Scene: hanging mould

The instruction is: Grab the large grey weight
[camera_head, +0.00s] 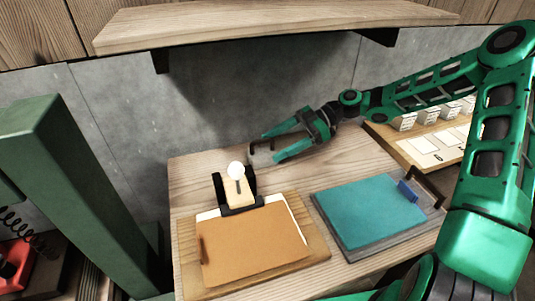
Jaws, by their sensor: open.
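My gripper (271,147) is open above the back of the wooden table, its two green fingers pointing left. A small dark bracket-like shape (262,148) shows at the fingertips; I cannot tell whether it is between them or behind them. No large grey weight can be made out for certain.
A brown panel (255,246) lies on a wooden board at the front left, with a dark stand and white ball (236,169) behind it. A teal panel (368,212) lies on the right. A wooden shelf (270,27) overhangs. A green post (75,175) stands at the left.

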